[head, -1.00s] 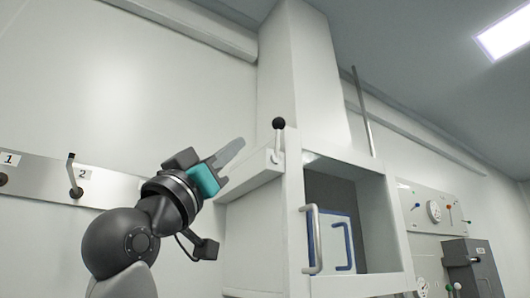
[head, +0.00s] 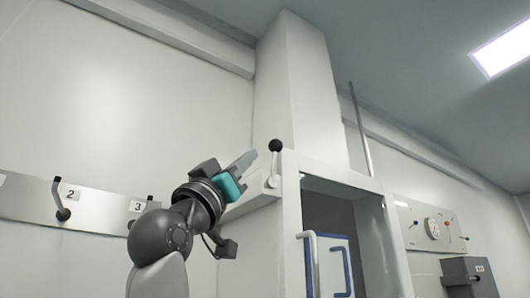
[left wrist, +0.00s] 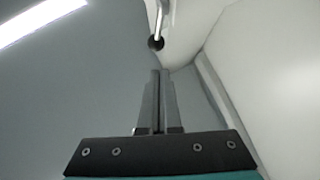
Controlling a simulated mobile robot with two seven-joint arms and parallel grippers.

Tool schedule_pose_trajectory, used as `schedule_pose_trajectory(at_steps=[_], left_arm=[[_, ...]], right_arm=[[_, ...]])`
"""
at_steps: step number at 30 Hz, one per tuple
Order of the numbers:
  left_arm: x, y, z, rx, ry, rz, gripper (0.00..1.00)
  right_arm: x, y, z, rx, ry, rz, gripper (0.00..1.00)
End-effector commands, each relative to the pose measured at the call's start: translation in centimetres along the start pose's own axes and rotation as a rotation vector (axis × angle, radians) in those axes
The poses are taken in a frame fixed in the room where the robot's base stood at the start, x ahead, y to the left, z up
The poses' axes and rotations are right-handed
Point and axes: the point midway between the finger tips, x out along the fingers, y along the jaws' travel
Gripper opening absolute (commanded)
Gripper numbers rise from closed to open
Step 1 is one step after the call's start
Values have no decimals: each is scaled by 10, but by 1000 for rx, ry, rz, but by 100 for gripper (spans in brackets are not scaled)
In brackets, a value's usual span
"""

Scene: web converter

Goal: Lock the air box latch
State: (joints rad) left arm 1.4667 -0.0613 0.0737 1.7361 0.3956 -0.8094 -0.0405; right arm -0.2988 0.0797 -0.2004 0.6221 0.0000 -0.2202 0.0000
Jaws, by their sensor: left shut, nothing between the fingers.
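The air box (head: 291,217) is a white cabinet with an open front on the right half of the head view. Its latch (head: 274,165) is a lever with a black ball knob, pointing up at the box's upper left front corner. The knob also shows in the left wrist view (left wrist: 156,42), beyond the fingertips. My left gripper (head: 248,157) is shut and empty, its fingers just left of the knob and seemingly apart from it. In the left wrist view the closed fingers (left wrist: 159,75) point toward the knob. My right gripper is not in view.
A wall plate with numbered levers (head: 90,205) is at the left. A door with a white handle and a blue handle (head: 347,271) shows at the box opening. A gauge panel (head: 430,228) and a dark grey box (head: 468,278) are at the right. A duct (head: 300,90) rises above the box.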

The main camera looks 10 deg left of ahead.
Motion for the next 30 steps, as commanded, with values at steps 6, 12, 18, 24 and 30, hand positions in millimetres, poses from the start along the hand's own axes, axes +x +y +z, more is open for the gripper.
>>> schedule_pose_trajectory(at_steps=[6,12,18,24,30], left_arm=[[38,0,4,-4,-4,0,0],[54,0,22,-3,-1,0,0],[59,0,28,0,1,-1,0],[58,0,29,0,0,-1,0],[59,0,28,2,-6,1,0]], right_arm=[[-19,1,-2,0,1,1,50],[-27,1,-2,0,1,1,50],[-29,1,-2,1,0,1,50],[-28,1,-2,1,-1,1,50],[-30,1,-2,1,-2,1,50]])
